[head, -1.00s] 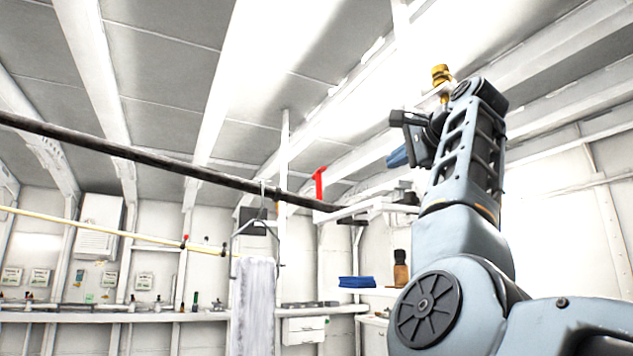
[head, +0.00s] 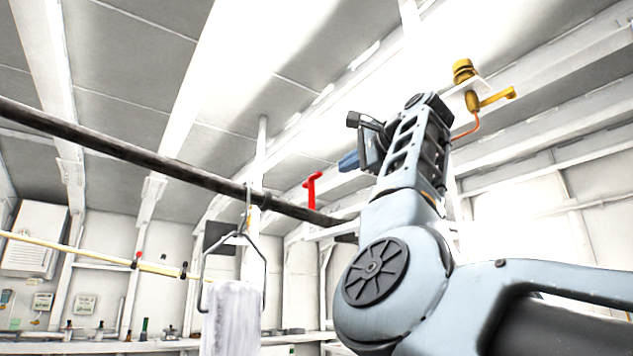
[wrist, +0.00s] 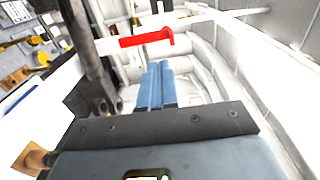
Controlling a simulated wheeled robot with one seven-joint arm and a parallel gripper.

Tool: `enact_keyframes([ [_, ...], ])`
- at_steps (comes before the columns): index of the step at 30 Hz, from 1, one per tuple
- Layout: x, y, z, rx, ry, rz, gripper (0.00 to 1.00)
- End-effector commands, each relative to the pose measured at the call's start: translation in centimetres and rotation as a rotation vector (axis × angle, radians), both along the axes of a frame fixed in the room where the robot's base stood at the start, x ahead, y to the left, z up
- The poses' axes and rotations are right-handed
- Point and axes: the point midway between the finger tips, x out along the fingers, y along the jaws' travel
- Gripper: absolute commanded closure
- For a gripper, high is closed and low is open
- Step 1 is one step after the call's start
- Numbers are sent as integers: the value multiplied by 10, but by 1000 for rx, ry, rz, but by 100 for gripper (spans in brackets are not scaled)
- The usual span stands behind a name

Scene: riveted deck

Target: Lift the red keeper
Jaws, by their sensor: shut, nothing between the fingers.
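The red keeper (head: 312,188) is a small upright red piece with a short arm at its top. It stands on the dark horizontal bar (head: 180,178), near the bar's right end. It also shows in the wrist view (wrist: 147,40), beyond my fingertips and apart from them. My gripper (head: 347,161) is to the right of the keeper and a little higher in the head view. In the wrist view its two blue fingers (wrist: 160,68) lie side by side, closed with nothing between them. The keeper's foot is hard to make out.
A hanger with a pale towel (head: 232,315) hangs from the bar. A thin yellow rod (head: 100,255) runs below the bar at left. A brass fitting (head: 465,72) with a yellow handle (head: 497,97) is behind my arm. A cluttered shelf (head: 130,345) lines the far wall.

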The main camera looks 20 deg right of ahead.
Motion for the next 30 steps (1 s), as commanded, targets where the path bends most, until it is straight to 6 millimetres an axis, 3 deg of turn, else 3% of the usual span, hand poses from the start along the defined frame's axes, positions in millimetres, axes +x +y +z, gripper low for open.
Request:
enact_keyframes([
  [15, 92, 30, -1, -1, 4, 2, 100],
  [21, 107, 35, -3, -1, 2, 1, 100],
  [30, 110, 36, -5, -1, 1, 0, 100],
])
